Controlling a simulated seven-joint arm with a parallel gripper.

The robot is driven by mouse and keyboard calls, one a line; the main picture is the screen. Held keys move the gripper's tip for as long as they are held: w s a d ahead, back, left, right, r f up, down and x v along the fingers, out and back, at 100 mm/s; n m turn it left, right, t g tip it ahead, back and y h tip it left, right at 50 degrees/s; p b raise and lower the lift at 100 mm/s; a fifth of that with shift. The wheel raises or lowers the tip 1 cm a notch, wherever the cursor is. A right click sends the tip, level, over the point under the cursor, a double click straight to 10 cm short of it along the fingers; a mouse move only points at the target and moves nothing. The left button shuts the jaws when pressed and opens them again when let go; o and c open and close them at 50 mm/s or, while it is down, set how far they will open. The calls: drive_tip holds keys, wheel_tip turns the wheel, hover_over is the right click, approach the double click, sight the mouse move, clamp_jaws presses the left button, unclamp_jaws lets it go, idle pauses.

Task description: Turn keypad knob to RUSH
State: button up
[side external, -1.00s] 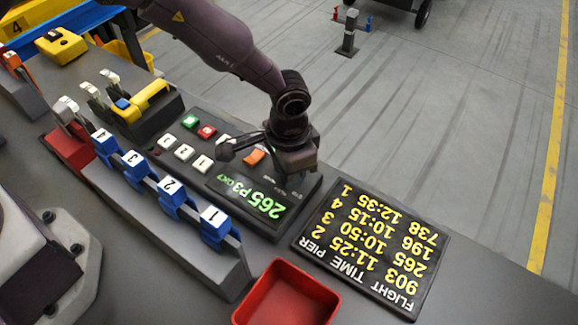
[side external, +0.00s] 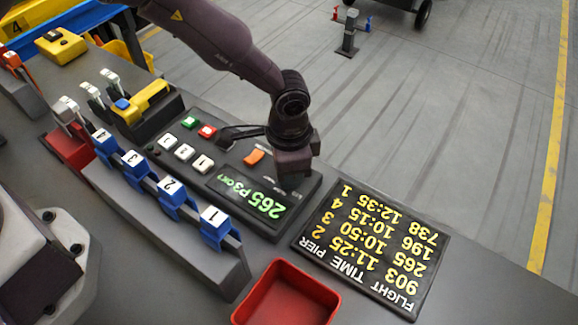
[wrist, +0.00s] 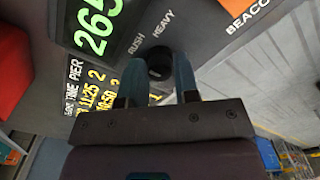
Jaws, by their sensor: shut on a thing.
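The keypad panel (side external: 232,178) lies on the counter, with a green-lit display (side external: 252,197) reading 265 P3 and smaller text. My gripper (side external: 296,176) is over its right end, pointing down. In the wrist view my gripper's two fingers (wrist: 159,76) are closed on either side of the small dark round knob (wrist: 160,64). The labels RUSH (wrist: 137,43) and HEAVY (wrist: 163,24) are printed on the panel beside the knob. The knob is hidden behind my gripper in the side external view. I cannot make out its pointer mark.
White, green and red buttons (side external: 183,152) and an orange switch (side external: 254,157) sit on the panel near my gripper. Blue numbered levers (side external: 172,190) stand in front. A flight board (side external: 370,250) and a red tray (side external: 287,295) lie to the right and front.

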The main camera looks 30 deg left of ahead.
drive_tip(key=o, duration=0.9)
wheel_tip(320, 180, up, 13)
drive_tip(key=s+a+r+n+t, duration=0.2)
drive_tip(key=s+a+r+n, duration=0.1)
drive_tip(key=s+a+r, duration=0.3)
drive_tip(key=s+a+r+n+t, duration=0.1)
drive_tip(key=s+a+r+n, duration=0.2)
drive_tip(key=a, duration=0.8)
drive_tip(key=s+a+r+n+t, duration=0.2)
drive_tip(key=s+a+r+n, duration=0.1)
drive_tip(key=s+a+r, duration=0.5)
drive_tip(key=shift+s+a+r+t, duration=0.15)
drive_tip(key=shift+s+r, duration=0.05)
drive_tip(key=shift+s, duration=0.65)
drive_tip(key=shift+s+a+r+t, duration=0.1)
drive_tip(key=shift+s+r+t, duration=0.05)
drive_tip(key=shift+s, duration=0.7)
